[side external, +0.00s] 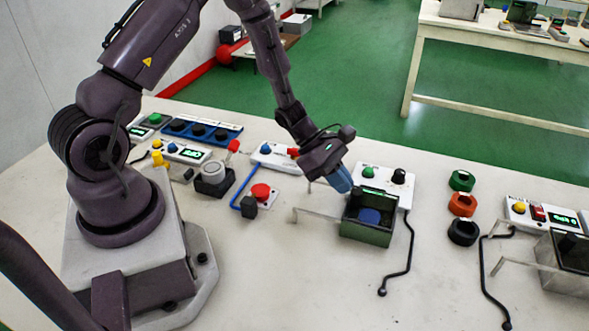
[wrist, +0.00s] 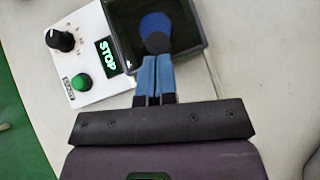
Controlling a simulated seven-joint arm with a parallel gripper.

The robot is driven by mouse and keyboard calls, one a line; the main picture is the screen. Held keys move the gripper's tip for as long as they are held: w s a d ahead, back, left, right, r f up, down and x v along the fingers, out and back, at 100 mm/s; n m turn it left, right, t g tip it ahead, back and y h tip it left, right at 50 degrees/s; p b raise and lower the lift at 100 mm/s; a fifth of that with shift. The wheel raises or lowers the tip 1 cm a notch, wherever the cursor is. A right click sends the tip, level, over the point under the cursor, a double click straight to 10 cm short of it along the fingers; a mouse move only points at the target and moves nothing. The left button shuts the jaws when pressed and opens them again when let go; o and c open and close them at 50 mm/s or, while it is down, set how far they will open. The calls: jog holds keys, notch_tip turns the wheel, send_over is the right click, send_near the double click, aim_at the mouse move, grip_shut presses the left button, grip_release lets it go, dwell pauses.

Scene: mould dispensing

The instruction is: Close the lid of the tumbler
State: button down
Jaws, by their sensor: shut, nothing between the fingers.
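The tumbler is a green box (side external: 366,234) with a dark upper part, right of the middle in the side view. A round blue piece (side external: 369,216) shows within its top. In the wrist view the tumbler's dark square rim (wrist: 203,38) is at the top, with the blue piece (wrist: 156,26) inside it. I cannot tell clearly how the lid stands. My gripper (side external: 340,184) points down just behind and left of the tumbler, above the bench. In the wrist view the blue fingers (wrist: 154,72) are together and empty, overlapping the tumbler's near edge.
A white control box (side external: 384,184) with a green button, black knob and lit STOP display (wrist: 106,56) adjoins the tumbler. A bent metal rod (side external: 312,219) projects left of it. Coloured rings (side external: 462,204) stand to the right. The front bench is mostly clear.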

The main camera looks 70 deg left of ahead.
jog(key=shift+w+d, duration=0.3)
jog(key=shift+d, duration=0.05)
jog(key=s+a, duration=0.1)
jog(key=a, duration=0.1)
jog(key=s+a, duration=0.1)
jog(key=a, duration=0.1)
jog(key=shift+s, duration=0.3)
jog(key=v, duration=1)
jog(key=s+d+r+m+y, duration=0.4)
jog(key=s+r+m, duration=0.3)
jog(key=r+m, duration=0.3)
jog(key=s+d+r+m+y, duration=0.4)
jog(key=s+d+r+m, duration=0.2)
jog(key=r+m, duration=0.5)
jog(key=s+m, duration=0.1)
jog(key=m, duration=0.2)
jog(key=shift+r+t, duration=0.15)
jog(key=shift+t, duration=0.15)
